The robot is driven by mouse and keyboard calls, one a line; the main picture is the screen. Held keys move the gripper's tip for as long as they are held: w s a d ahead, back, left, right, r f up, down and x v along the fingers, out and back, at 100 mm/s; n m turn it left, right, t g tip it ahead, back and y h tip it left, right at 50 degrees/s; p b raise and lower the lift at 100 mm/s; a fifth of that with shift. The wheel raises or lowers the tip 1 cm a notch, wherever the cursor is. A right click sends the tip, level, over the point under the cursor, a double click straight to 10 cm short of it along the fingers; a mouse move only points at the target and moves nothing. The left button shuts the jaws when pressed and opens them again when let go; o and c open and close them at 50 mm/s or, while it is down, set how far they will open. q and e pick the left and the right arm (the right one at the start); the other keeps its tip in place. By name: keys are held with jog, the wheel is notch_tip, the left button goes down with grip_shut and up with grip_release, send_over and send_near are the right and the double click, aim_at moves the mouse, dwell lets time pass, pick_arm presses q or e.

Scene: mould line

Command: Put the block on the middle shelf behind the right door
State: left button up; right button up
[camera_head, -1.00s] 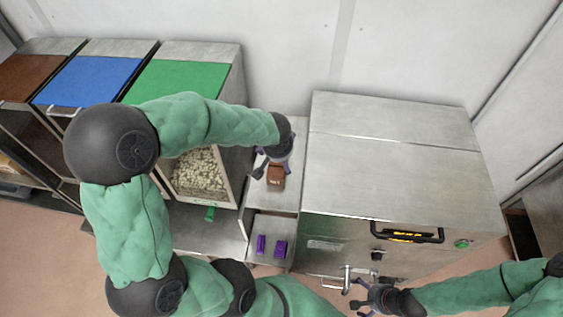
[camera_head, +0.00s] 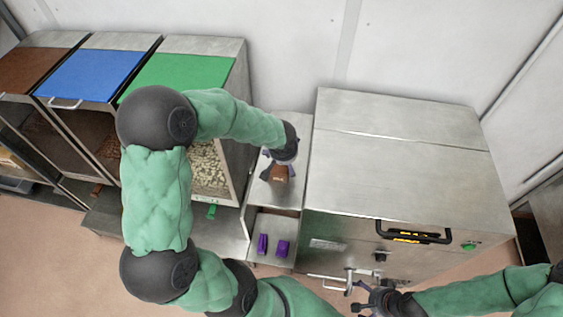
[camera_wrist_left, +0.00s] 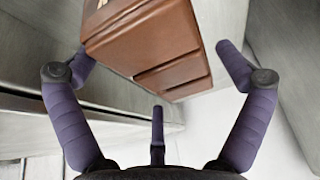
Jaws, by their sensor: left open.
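The brown grooved block (camera_head: 279,173) stands on the narrow steel ledge left of the steel cabinet. My left gripper (camera_head: 278,165) is above it, open. In the left wrist view the block (camera_wrist_left: 150,50) lies between the spread fingers (camera_wrist_left: 160,65), with a gap on its right; its left side is close to the left finger. Its far end is cut off. My right gripper (camera_head: 360,300) is at the metal handle (camera_head: 349,283) low on the cabinet's front; whether its fingers are closed on it is unclear. The cabinet's shelves are hidden from above.
Two purple blocks (camera_head: 273,246) lie on a lower ledge.

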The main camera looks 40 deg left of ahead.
pick_arm(q)
jog(key=shift+f+b, duration=0.25)
jog(key=shift+b, duration=0.35)
dwell(0.5)
jog(key=c, duration=1.5)
jog(key=shift+r, duration=0.1)
jog(key=shift+r+p, duration=0.3)
jog(key=shift+p, duration=0.4)
notch_tip(320, 180, up, 4)
jog(key=shift+w+f+p, duration=0.1)
jog(key=shift+w+p, duration=0.05)
jog(key=shift+p, duration=0.65)
jog(key=s+r, duration=0.1)
jog(key=s+d+r, duration=0.1)
jog(key=r, duration=0.1)
jog(key=s+d+r+p, duration=0.1)
jog(key=s+r, duration=0.1)
jog(key=shift+s+d, duration=0.1)
jog(key=s+d+r+p, duration=0.1)
jog(key=s+d+r, duration=0.3)
jog(key=s, duration=0.4)
jog(key=shift+s+d, duration=0.15)
jog(key=shift+s, duration=0.05)
